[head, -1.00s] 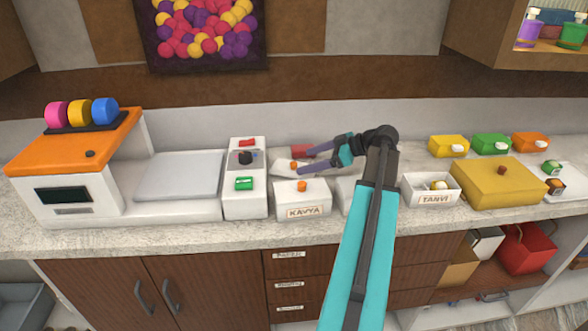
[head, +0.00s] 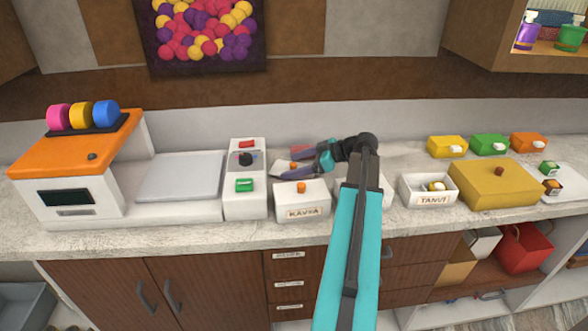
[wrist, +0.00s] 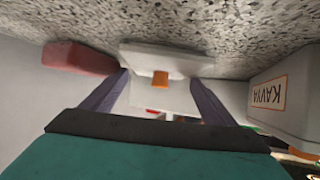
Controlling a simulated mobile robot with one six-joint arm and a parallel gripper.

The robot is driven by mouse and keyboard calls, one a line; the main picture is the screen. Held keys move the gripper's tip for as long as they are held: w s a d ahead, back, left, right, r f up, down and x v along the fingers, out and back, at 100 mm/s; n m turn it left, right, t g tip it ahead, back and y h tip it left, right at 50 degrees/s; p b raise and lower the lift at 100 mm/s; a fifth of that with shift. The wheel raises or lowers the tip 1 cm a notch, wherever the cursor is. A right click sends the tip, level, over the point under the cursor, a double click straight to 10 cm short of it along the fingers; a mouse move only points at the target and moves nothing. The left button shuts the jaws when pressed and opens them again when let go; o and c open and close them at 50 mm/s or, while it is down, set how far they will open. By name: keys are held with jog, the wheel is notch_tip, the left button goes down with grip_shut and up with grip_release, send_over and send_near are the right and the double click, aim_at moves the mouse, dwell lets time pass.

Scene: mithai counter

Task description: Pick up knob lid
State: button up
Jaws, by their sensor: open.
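A white lid (head: 283,167) with an orange knob lies on the counter behind the KAVYA box. In the wrist view the lid (wrist: 165,58) is straight ahead, with its orange knob (wrist: 160,78) between my fingers. My gripper (head: 274,166) is open, with one finger on each side of the knob. In the head view the fingers partly hide the lid. I cannot tell whether they touch it.
The white KAVYA box (head: 302,205), with an orange knob on top, stands just in front. A red block (wrist: 80,58) lies beside the lid. A button panel (head: 245,200) is to the left; the TANVI box (head: 432,200) is to the right.

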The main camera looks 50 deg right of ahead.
aim_at(293, 164)
jog(key=shift+w+a+f, duration=0.15)
jog(key=shift+w+f, duration=0.05)
jog(key=shift+w, duration=0.1)
dwell(0.4)
jog(key=c, duration=0.8)
jog(key=shift+r, duration=0.2)
jog(key=shift+r+b, duration=0.9)
jog(key=shift+r, duration=3.95)
